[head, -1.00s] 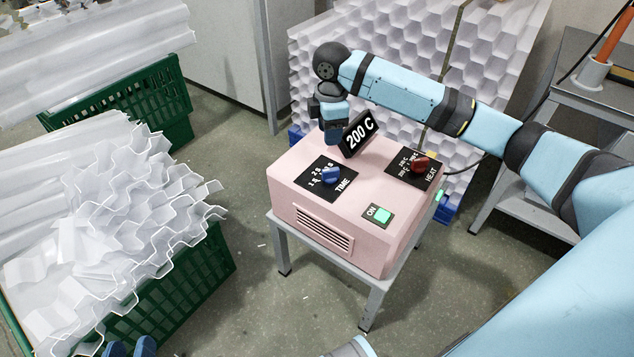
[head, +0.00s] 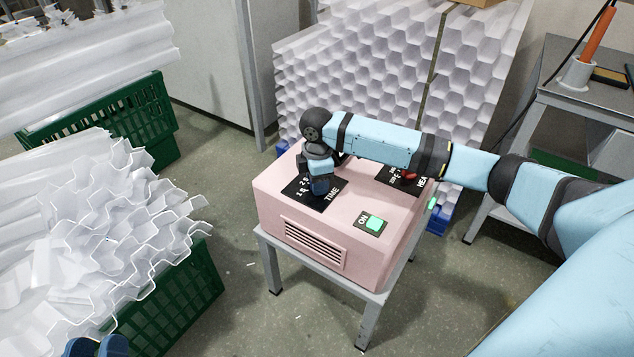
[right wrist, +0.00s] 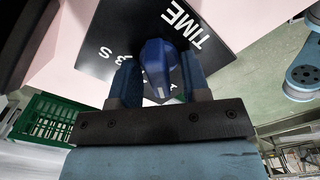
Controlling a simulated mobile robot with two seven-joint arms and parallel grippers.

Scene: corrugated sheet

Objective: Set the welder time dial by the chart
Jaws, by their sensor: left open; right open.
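The pink welder (head: 300,215) stands on a small grey table. Its black TIME plate (head: 300,191) has white numbers, partly covered by my right gripper (head: 320,187). In the right wrist view the blue time dial (right wrist: 158,62) sits between the two fingers, which stand apart on either side of it. I cannot tell whether they touch it. The dial is hidden in the head view. The HEAT plate (head: 390,178) with its red knob (head: 409,175) is partly behind my right arm. My left gripper (head: 96,346) is open and empty at the bottom left edge. I see no chart.
A green ON button (head: 374,223) is on the welder's top. Green crates (head: 190,300) of white corrugated sheet stand at the left. A honeycomb stack (head: 400,70) is behind the welder. A grey bench (head: 590,100) is at the right. Floor is clear between crates and welder.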

